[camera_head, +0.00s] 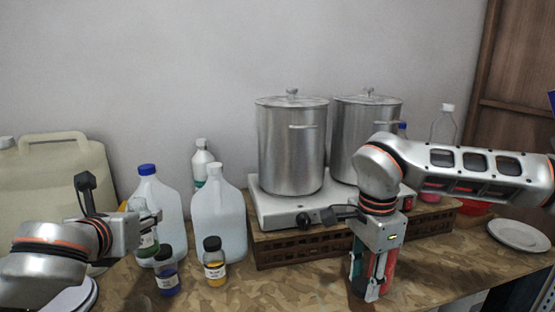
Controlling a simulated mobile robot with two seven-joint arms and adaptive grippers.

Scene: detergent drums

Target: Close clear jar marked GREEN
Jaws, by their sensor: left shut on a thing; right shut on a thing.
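A clear jar with green contents and a pale label (148,244) is at the left, in front of the white jugs. My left gripper (147,222) is shut on its upper part, and the fingers hide the jar's top, so I cannot tell whether a lid is on it. My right gripper (373,284) points down at the front right of the table. It is shut on a red and teal thing (389,271), mostly hidden behind the fingers. I cannot make out a loose lid.
A blue jar (166,276) and a yellow jar (215,266), both dark-capped, stand close to the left gripper. Behind are jugs (219,225), and two steel pots (291,148) on a hotplate (280,212). A white plate (519,235) lies at right. The front middle is clear.

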